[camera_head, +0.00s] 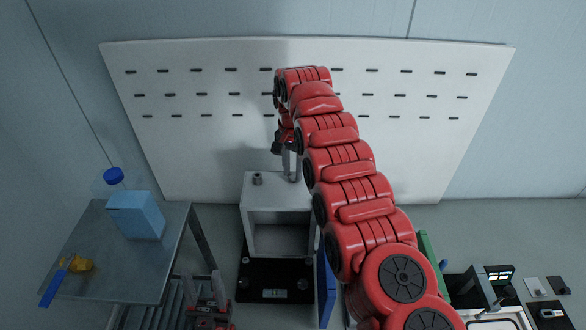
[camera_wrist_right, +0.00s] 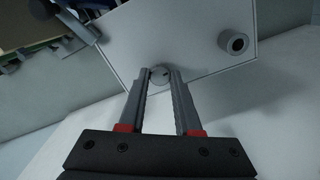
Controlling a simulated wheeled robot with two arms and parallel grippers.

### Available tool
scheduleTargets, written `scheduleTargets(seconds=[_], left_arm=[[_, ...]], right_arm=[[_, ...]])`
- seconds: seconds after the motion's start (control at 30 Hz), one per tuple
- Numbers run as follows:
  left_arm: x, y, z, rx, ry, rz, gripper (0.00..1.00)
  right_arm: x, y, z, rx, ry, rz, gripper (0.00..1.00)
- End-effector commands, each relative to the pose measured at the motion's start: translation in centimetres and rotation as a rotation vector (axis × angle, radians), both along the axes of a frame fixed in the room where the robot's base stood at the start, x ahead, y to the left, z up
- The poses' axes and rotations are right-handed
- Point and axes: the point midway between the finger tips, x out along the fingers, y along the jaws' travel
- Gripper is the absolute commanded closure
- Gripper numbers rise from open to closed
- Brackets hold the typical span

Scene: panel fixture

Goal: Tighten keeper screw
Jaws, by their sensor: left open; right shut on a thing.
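A pale grey box-shaped fixture (camera_head: 262,190) with an open front stands at the centre in the head view. In the right wrist view its flat top (camera_wrist_right: 205,68) fills the upper middle. My right gripper (camera_head: 291,177) points down at the top's right part; its fingertips in the wrist view (camera_wrist_right: 161,73) are closed around a small round screw head (camera_wrist_right: 160,75). A short hollow post (camera_wrist_right: 233,42) stands apart from it, and also shows in the head view (camera_head: 257,179). My left gripper (camera_head: 209,303) is open and empty, low at the left of the fixture.
A metal table (camera_head: 110,275) at left holds a bottle of blue liquid (camera_head: 137,215) and a yellow-and-blue item (camera_head: 76,264). A blue panel (camera_head: 326,285) stands at the fixture's right. A slotted white board (camera_head: 200,135) is behind. Small devices (camera_head: 490,285) lie at lower right.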

Motion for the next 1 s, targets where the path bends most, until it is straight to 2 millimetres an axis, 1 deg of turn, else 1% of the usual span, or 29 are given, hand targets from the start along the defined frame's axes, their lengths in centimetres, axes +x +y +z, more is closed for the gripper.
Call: scheduleTargets(seconds=[0.2, 0.4, 0.93, 0.97, 1.0], left_arm=[[0.00, 0.00, 0.14, 0.000, 0.000, 0.000, 0.50], [0.00, 0.00, 0.18, 0.000, 0.000, 0.000, 0.50], [0.00, 0.00, 0.20, 0.000, 0.000, 0.000, 0.50], [0.00, 0.00, 0.19, 0.000, 0.000, 0.000, 0.50], [0.00, 0.00, 0.19, 0.000, 0.000, 0.000, 0.50]], right_arm=[[0.10, 0.00, 0.14, 0.000, -0.004, -0.115, 1.00], [0.10, 0.00, 0.13, 0.001, -0.004, -0.174, 1.00], [0.11, 0.00, 0.13, 0.001, -0.004, -0.195, 1.00], [0.12, -0.01, 0.13, 0.001, -0.004, -0.195, 0.62], [0.11, -0.01, 0.13, 0.001, -0.004, -0.195, 0.55]])
